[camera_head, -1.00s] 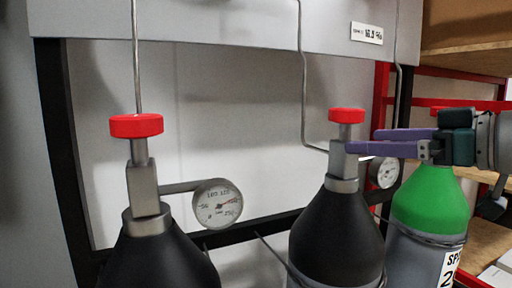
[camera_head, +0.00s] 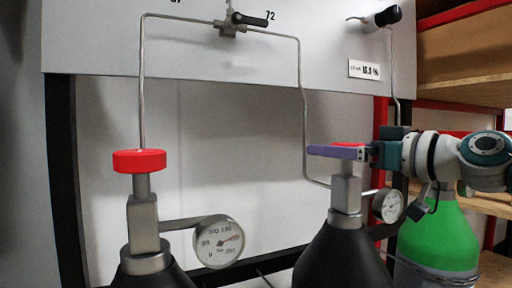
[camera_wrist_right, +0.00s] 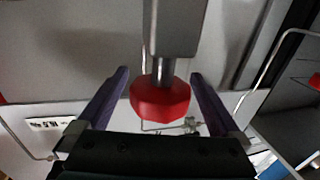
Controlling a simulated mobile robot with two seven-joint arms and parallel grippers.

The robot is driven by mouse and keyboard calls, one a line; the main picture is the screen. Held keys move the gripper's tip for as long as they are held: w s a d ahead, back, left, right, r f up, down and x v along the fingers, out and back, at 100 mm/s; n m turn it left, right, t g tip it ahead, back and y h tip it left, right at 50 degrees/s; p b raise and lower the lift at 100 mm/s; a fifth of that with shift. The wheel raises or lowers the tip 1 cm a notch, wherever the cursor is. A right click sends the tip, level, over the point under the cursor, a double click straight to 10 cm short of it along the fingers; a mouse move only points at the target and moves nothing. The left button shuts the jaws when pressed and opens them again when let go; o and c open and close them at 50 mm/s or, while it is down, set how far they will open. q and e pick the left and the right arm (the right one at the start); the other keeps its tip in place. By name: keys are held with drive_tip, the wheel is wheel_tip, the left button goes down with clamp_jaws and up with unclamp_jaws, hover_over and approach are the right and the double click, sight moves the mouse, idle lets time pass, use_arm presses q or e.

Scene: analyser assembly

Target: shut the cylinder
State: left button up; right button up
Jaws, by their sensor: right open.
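A black cylinder (camera_head: 345,258) stands at the centre right, with a grey valve body and a red knob on top. In the head view the knob is mostly hidden behind my right gripper (camera_head: 335,151), which comes in from the right at knob height. In the right wrist view the red knob (camera_wrist_right: 160,102) sits between the two purple fingers of my right gripper (camera_wrist_right: 158,95), which are open, with a gap on both sides. A second black cylinder (camera_head: 150,280) with a red knob (camera_head: 139,161) stands at the left. My left gripper is not in view.
A green-topped cylinder (camera_head: 440,235) stands at the right under my right arm. Round gauges (camera_head: 218,241) stick out beside the valves. Thin metal pipes (camera_head: 301,100) run up to the grey panel (camera_head: 200,55). Wooden shelves (camera_head: 465,90) are at the far right.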

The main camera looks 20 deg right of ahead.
drive_tip(key=shift+w+a, duration=0.15)
drive_tip(key=shift+w, duration=0.3)
